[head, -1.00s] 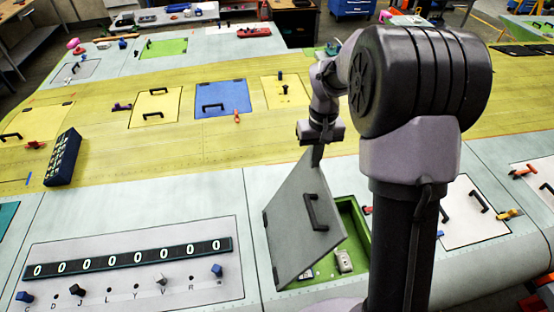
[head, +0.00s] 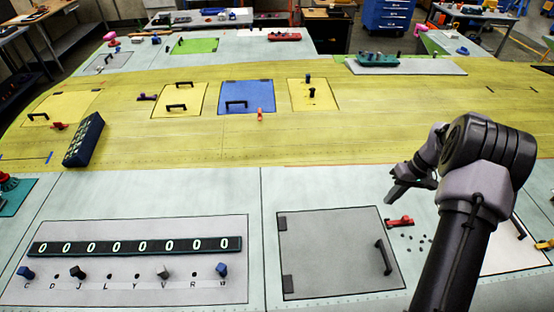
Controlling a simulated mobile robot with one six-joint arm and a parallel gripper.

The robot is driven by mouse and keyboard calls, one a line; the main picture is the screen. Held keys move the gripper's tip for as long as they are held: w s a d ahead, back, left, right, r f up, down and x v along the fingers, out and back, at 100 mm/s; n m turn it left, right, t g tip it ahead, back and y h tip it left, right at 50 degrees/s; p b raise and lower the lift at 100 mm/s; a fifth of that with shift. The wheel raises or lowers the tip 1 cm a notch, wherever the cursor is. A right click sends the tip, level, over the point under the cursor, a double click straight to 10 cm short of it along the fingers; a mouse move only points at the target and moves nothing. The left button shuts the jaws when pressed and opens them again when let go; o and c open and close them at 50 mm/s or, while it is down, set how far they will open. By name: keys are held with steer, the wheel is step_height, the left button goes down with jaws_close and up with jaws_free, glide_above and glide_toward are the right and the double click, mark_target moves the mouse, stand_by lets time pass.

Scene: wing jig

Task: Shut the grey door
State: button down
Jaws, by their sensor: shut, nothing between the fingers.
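The grey door (head: 335,250) lies flat and level with the pale wing panel in the head view, covering its opening. Its two dark hinges are on the left edge and its black handle (head: 383,257) is near the right edge. The green compartment beneath is hidden. My gripper (head: 396,197) is above and to the right of the door, apart from it. It is shut and empty.
A red latch (head: 400,221) and several small dark dots lie just right of the door. A panel with a counter display (head: 135,246) and several knobs is to the left. A white door (head: 510,250) is partly behind my arm.

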steer(key=shift+d+f, duration=0.4)
steer(key=shift+f, duration=0.35)
